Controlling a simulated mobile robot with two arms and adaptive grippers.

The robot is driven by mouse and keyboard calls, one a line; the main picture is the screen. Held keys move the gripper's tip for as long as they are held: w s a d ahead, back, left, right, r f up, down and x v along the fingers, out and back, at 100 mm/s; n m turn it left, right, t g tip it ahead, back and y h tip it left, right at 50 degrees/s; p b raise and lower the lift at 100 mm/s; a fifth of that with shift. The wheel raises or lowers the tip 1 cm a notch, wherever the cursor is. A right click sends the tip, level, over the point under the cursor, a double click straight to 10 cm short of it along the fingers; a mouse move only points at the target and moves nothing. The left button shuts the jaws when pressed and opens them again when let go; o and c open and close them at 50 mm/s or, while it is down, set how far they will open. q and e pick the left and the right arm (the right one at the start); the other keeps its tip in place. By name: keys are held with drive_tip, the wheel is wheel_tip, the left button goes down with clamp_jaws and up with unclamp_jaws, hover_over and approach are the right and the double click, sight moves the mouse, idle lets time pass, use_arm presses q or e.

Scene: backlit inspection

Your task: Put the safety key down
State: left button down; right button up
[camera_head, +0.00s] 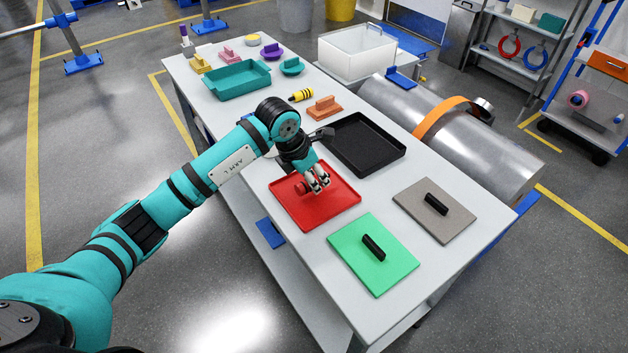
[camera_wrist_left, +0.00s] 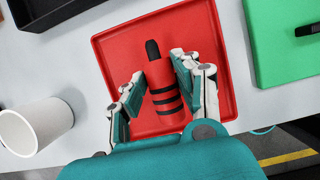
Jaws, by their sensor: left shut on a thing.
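The safety key (camera_wrist_left: 161,78) is a red cylinder with black bands and a black tip. In the left wrist view it is between the two fingers of my left gripper (camera_wrist_left: 160,72), which is shut on it. Behind it is the red tray (camera_wrist_left: 118,45). In the head view my left gripper (camera_head: 318,182) is low over the red tray (camera_head: 335,207), with the key mostly hidden by the fingers. I cannot tell whether the key touches the tray floor. My right gripper is not in view.
A black tray (camera_head: 365,145), a green board (camera_head: 348,262) and a grey board (camera_head: 420,222), both with black handles, lie around the red tray. A yellow-and-black cylinder (camera_head: 302,95) and a teal tray (camera_head: 238,88) are farther back.

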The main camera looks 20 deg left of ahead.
use_arm(q)
drive_tip(key=shift+f, duration=1)
drive_tip(key=shift+f, duration=0.15)
drive_tip(key=c, duration=1)
unclamp_jaws()
drive_tip(key=shift+o, duration=0.2)
drive_tip(key=shift+r, duration=0.25)
drive_tip(key=b+v, duration=0.1)
drive_tip(key=v, duration=1)
drive_tip(key=shift+s+a+r, duration=0.2)
drive_tip(key=shift+s+r, duration=0.05)
drive_tip(key=shift+r, duration=0.05)
